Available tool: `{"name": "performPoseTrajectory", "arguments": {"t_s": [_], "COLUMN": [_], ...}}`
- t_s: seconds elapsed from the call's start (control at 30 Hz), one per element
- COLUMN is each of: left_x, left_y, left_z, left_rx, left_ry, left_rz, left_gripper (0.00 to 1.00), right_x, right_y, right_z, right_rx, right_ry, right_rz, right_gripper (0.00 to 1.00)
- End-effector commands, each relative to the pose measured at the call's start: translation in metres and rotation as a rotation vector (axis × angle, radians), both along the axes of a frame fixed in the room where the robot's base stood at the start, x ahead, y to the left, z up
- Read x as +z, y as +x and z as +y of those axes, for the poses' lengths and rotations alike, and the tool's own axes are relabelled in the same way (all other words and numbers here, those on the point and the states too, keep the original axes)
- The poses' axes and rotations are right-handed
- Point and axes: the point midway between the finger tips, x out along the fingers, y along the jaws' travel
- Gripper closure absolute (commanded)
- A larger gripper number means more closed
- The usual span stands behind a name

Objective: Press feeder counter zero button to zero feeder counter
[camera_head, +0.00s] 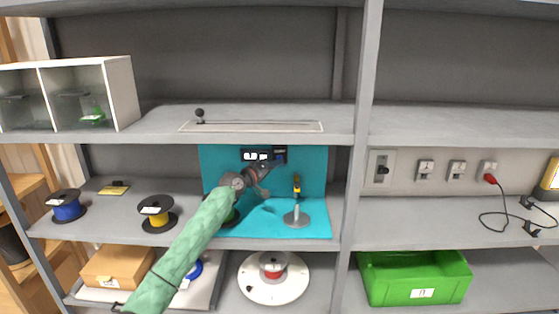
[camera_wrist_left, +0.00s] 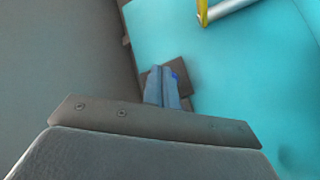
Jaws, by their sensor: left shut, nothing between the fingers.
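The feeder counter (camera_head: 250,155) is a small dark box with a lit white display, mounted high on the teal back panel (camera_head: 312,165) of the feeder station. My left gripper (camera_head: 276,161) is shut and empty, with its tips in front of the counter's right part. In the left wrist view, the closed fingers (camera_wrist_left: 166,88) point at a dark block (camera_wrist_left: 184,88) on the teal surface, and a small blue patch (camera_wrist_left: 176,74) shows beside the tips. The fingers partly hide this block. I cannot tell whether the tips touch it. The zero button is not clearly visible in the head view.
A stand with a yellow part (camera_head: 297,200) is right of my left arm on the teal mat. Blue (camera_head: 67,207) and yellow (camera_head: 156,212) reels stand to the left. A shelf with a slotted rail (camera_head: 250,126) lies above. A green crate (camera_head: 415,278) is lower right.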

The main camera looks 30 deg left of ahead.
Motion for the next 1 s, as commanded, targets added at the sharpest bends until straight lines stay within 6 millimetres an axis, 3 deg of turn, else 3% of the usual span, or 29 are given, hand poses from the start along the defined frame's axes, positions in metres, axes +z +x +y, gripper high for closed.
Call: {"name": "performPoseTrajectory", "arguments": {"t_s": [0.6,1.0], "left_x": [0.001,0.000], "left_y": [-0.039,-0.042], "left_z": [-0.024,-0.025], "left_rx": [-0.001,0.000], "left_ry": [-0.001,0.000], "left_rz": [0.001,0.000], "left_gripper": [1.00,1.00], "right_x": [0.026,0.026], "right_y": [0.000,0.000], "right_z": [0.000,0.000], "right_rx": [0.000,0.000], "right_ry": [0.000,0.000], "right_rz": [0.000,0.000], "right_gripper": [1.00,1.00]}}
